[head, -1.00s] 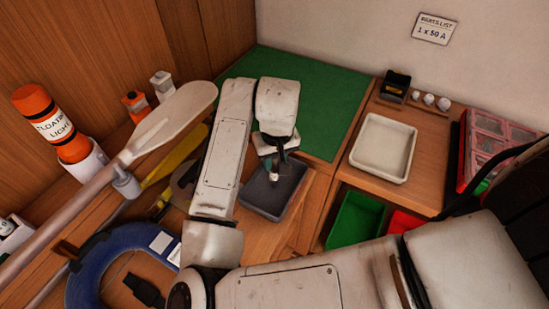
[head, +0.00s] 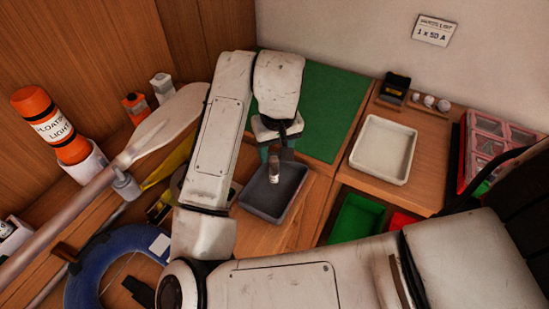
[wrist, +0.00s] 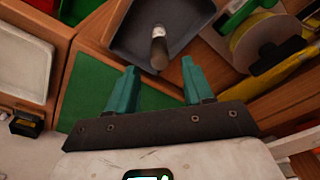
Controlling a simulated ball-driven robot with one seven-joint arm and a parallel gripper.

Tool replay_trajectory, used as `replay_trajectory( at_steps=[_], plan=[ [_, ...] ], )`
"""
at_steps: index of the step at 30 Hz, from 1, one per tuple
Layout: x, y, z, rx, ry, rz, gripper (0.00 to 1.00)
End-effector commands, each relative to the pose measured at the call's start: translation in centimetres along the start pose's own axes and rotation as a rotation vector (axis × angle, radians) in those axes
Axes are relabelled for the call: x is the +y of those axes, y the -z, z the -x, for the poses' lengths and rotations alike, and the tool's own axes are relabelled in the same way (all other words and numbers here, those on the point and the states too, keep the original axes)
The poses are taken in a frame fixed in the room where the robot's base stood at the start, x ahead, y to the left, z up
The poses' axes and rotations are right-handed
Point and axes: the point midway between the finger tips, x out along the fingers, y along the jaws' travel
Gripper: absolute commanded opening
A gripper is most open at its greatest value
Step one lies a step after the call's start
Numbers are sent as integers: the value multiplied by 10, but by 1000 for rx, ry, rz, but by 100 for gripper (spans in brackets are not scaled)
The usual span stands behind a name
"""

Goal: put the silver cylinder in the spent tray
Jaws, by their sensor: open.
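My gripper (head: 274,150) is open above the dark grey tray (head: 258,207), fingers pointing down. In the wrist view its two teal fingers (wrist: 159,68) stand apart. The silver cylinder (head: 274,172), with a pale band, is just below the fingertips and over the grey tray. In the wrist view the cylinder (wrist: 158,48) shows lengthwise between and beyond the tips, with a gap to each finger. I cannot tell whether its lower end touches the tray floor. No label shows on the grey tray (wrist: 122,42), so I cannot read which tray is the spent one.
A white tray (head: 368,171) stands empty at the right. A green mat (head: 330,105) lies behind the gripper. A green bin (head: 357,220) and a red bin (head: 402,222) sit lower right. A paddle (head: 160,125) and blue coil (head: 85,262) crowd the left.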

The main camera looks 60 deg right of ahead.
Motion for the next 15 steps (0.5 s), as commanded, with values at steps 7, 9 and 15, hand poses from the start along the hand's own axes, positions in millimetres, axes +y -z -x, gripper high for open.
replay_trajectory(
  at_steps=[7, 9, 15],
  plan=[
    [-1, 0, 47, 2, 4, -4, 51],
    [0, 0, 55, 1, 3, -3, 51],
    [0, 0, 65, 0, 0, -1, 51]
  ],
)
